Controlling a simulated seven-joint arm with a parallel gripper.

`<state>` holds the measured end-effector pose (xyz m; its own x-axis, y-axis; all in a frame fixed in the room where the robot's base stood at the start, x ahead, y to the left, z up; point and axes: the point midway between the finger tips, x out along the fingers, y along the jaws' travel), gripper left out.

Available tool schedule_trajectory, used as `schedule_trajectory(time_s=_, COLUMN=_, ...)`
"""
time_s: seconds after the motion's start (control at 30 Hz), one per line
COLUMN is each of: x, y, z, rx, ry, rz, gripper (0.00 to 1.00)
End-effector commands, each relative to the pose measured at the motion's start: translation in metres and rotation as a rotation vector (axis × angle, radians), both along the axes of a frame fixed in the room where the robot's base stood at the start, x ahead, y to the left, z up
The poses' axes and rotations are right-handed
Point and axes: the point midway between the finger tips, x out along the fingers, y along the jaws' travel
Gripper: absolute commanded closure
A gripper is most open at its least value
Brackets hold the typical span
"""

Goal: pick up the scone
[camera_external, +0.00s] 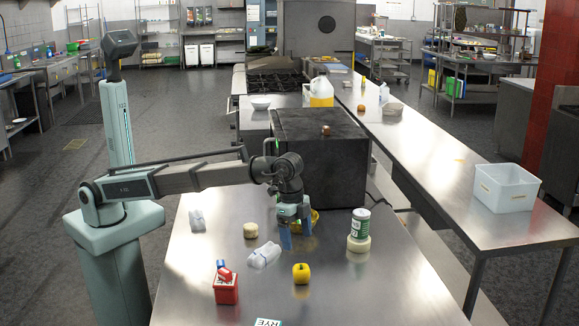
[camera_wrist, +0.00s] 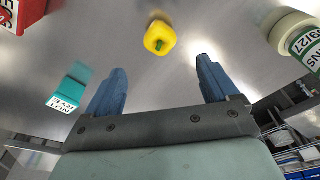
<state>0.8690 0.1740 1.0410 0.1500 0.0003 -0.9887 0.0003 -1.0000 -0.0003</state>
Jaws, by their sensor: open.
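A round, pale beige, scone-like piece (camera_external: 250,230) lies on the steel table left of my gripper in the external view. A small brown round item (camera_external: 326,130) sits on the black box; I cannot tell for sure which of these is the scone. Neither is clearly seen in the wrist view. My gripper (camera_external: 295,232) points down above the middle of the table, its blue fingers apart. In the wrist view my gripper (camera_wrist: 160,66) is open with nothing between its fingers.
A yellow pepper (camera_external: 301,274), a red box (camera_external: 226,290), a clear wrapped item (camera_external: 264,256) and a green-white can (camera_external: 360,224) on a beige round base stand around my gripper. A yellow bowl (camera_external: 315,217) is behind it. The black box (camera_external: 345,165) stands at the back.

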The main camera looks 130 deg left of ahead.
Motion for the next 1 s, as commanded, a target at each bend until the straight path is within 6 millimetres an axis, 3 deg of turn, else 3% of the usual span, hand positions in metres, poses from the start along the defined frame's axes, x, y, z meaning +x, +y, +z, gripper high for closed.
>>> schedule_trajectory(time_s=0.17, x=-0.002, y=0.009, z=0.000, rx=0.000, ry=0.000, rz=0.011, gripper=0.13)
schedule_trajectory(time_s=0.37, x=-0.025, y=0.070, z=0.015, rx=0.006, ry=-0.019, rz=0.089, gripper=0.13)
schedule_trajectory(time_s=0.5, x=-0.068, y=0.110, z=0.027, rx=0.013, ry=-0.043, rz=0.152, gripper=0.13)
schedule_trajectory(time_s=0.7, x=-0.139, y=0.141, z=0.035, rx=0.025, ry=-0.058, rz=0.227, gripper=0.13)
schedule_trajectory(time_s=0.83, x=-0.188, y=0.144, z=0.035, rx=0.017, ry=-0.042, rz=0.312, gripper=0.13)
schedule_trajectory(time_s=1.0, x=-0.240, y=0.127, z=0.027, rx=-0.013, ry=0.006, rz=0.480, gripper=0.13)
